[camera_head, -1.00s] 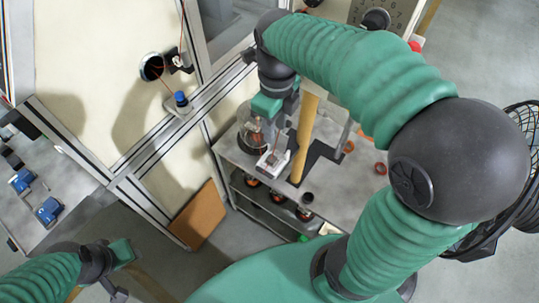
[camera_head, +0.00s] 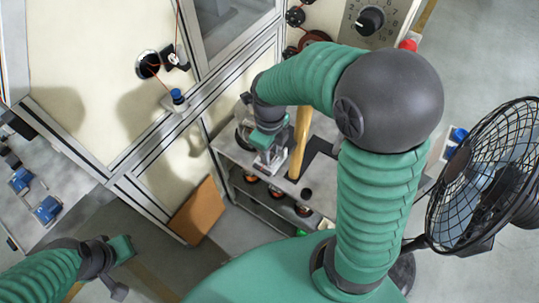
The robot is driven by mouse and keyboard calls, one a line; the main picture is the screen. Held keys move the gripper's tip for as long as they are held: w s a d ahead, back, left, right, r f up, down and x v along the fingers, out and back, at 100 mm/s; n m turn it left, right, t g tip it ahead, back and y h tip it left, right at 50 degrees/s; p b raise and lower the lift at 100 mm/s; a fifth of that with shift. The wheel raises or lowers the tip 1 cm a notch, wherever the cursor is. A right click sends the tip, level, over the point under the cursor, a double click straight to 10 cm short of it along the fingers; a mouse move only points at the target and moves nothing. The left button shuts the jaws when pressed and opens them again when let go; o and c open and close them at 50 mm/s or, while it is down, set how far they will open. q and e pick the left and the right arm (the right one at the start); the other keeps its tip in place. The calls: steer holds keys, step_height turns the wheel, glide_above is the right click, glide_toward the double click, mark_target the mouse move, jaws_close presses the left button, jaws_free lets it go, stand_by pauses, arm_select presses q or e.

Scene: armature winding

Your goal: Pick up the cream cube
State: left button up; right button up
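I cannot make out a cream cube clearly in the head view. My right gripper (camera_head: 268,158) points down over the left end of the grey cart, close to its top. Its pale fingertips are small and partly covered by my green wrist, so I cannot tell whether they are open or hold anything. My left gripper (camera_head: 122,268) is at the lower left, far from the cart, and its fingers do not show clearly.
The grey cart (camera_head: 232,150) has a lower shelf with several dark round parts. A wooden post (camera_head: 301,140) stands right beside my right gripper. A brown board (camera_head: 196,210) leans against the frame at left. A black fan (camera_head: 485,180) stands at right.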

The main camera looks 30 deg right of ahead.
steer(key=shift+s, duration=0.1)
steer(key=c, duration=0.5)
steer(key=shift+a, duration=0.25)
steer(key=shift+r, duration=0.1)
